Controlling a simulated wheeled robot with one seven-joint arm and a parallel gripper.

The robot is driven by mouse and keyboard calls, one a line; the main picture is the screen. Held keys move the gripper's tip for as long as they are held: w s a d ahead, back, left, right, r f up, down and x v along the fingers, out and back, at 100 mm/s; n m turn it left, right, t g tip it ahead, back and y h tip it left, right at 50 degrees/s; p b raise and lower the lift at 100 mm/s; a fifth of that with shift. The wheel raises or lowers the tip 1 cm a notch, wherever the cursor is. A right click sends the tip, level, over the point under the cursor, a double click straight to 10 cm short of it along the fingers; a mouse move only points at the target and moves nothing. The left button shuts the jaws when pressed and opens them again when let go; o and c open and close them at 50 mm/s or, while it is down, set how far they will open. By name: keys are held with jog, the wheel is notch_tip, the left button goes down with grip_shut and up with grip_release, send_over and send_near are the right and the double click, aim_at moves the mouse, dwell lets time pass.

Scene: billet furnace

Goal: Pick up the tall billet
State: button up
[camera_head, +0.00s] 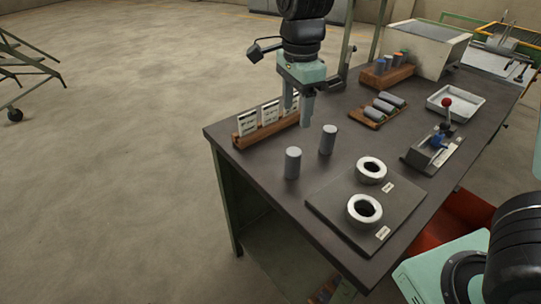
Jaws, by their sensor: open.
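Two grey upright cylindrical billets stand on the dark bench top. The nearer one (293,164) is on the left, close to the bench's front-left side. The other one (328,140) stands a little behind it and to the right. They look close in height, so I cannot tell surely which is the tall one. My gripper (298,112) points down with its fingers apart and nothing between them. It appears above and behind the two billets, in front of the card rack in the picture, touching neither billet.
A wooden rack with white cards (245,143) stands behind the gripper. A dark plate (335,208) with two pale rings (371,171) lies to the right. Farther back are a wooden block of lying cylinders (366,119), a white tray (474,99) and a red-knobbed lever fixture (430,158).

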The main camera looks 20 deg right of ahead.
aim_at(293, 165)
notch_tip(293, 165, down, 17)
jog(key=shift+d+f, duration=0.15)
jog(key=shift+f, duration=0.05)
dwell(0.5)
jog(key=shift+c, duration=0.2)
grip_shut()
